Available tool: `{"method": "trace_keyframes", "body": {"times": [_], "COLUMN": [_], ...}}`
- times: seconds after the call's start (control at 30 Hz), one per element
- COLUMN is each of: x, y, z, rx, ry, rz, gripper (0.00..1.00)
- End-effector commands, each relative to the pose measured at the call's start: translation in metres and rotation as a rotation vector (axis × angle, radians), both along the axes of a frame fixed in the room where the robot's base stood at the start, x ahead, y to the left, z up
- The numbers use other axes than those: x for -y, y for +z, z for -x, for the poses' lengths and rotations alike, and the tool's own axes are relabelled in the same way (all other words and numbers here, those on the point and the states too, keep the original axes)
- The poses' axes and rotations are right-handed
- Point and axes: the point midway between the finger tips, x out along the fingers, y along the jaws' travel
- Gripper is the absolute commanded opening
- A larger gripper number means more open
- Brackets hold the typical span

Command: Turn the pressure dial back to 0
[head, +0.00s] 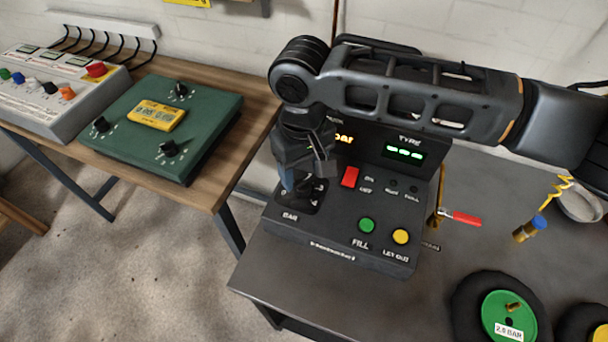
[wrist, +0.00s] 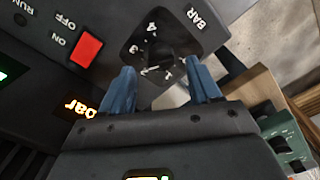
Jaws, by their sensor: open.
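The pressure dial (wrist: 168,50) is a dark knob on a black numbered plate marked BAR, in the upper middle of the wrist view. In the head view its plate (head: 309,196) shows at the left of the dark inflator panel (head: 330,243), partly covered by my gripper. My gripper (head: 298,183) points down over the dial. In the wrist view its two blue fingers (wrist: 160,68) are apart, one towards each side of the dial, with nothing held. I cannot tell whether they touch the knob, or which number it points to.
The panel has a red switch (head: 350,177), a green FILL button (head: 367,225) and a yellow button (head: 401,236). An orange readout ending in "bar" is partly hidden by my arm. A green meter box (head: 215,110) stands on the wooden bench at left. A wheel (head: 502,316) lies at front right.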

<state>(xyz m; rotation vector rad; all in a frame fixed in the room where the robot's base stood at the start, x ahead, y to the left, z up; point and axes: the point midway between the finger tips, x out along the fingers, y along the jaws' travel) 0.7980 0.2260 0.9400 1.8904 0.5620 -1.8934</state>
Motion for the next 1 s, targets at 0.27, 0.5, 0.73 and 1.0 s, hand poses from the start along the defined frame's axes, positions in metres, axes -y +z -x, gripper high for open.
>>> {"method": "trace_keyframes", "body": {"times": [0.27,0.5,0.73,1.0], "x": [0.0,-0.001,-0.001,-0.001], "y": [-0.029,-0.033,-0.033,-0.033], "z": [0.0,0.0,0.0,0.0], "rx": [0.0,0.001,0.001,0.001], "ry": [-0.001,0.0,-0.001,-0.001], "rz": [0.0,-0.002,-0.002,-0.002], "gripper": [0.62,0.62,0.48,0.22]}}
